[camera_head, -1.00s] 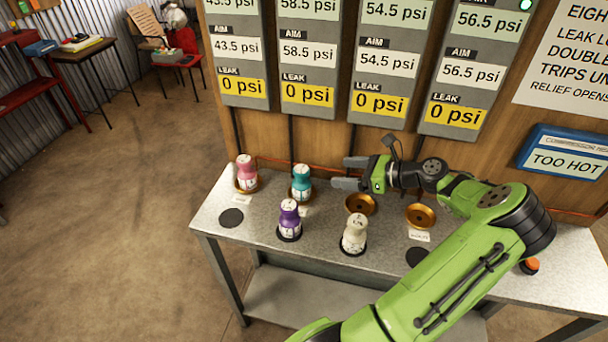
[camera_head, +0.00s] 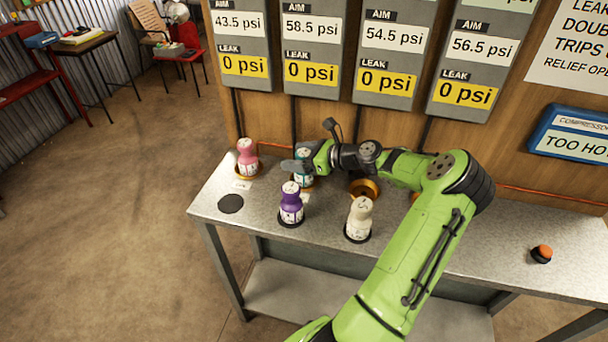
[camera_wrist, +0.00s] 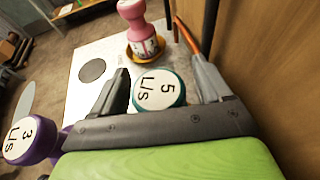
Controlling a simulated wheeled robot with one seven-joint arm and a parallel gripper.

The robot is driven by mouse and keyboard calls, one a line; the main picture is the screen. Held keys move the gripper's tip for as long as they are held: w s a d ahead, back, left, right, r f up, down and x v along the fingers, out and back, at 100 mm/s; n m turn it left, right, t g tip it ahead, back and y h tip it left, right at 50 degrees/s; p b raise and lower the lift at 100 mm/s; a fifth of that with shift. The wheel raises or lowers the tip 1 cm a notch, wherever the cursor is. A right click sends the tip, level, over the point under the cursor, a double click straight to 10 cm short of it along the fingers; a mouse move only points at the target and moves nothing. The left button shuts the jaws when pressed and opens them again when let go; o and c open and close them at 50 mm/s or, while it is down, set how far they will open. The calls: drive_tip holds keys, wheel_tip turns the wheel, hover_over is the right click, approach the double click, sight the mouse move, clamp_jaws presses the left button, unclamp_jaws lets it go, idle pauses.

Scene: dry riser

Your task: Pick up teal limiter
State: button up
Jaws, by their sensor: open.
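The teal limiter (camera_head: 304,172) stands upright in a copper seat at the back of the bench, partly hidden by my gripper in the head view. In the wrist view its white top marked "5 L/s" (camera_wrist: 158,92) lies between the two fingers. My gripper (camera_head: 294,166) is open, with one finger on each side of the teal limiter and gaps visible beside its top; the fingers also show in the wrist view (camera_wrist: 160,85).
The pink limiter (camera_head: 247,158) stands in a copper seat to the left. The purple limiter (camera_head: 291,205) and the cream limiter (camera_head: 359,218) stand on dark pads in front. An empty copper seat (camera_head: 364,189) is to the right. An orange button (camera_head: 542,253) is at far right. The wooden gauge wall stands behind.

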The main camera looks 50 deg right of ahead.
drive_tip(key=shift+c, duration=0.3)
clamp_jaws()
drive_tip(key=shift+r, duration=0.1)
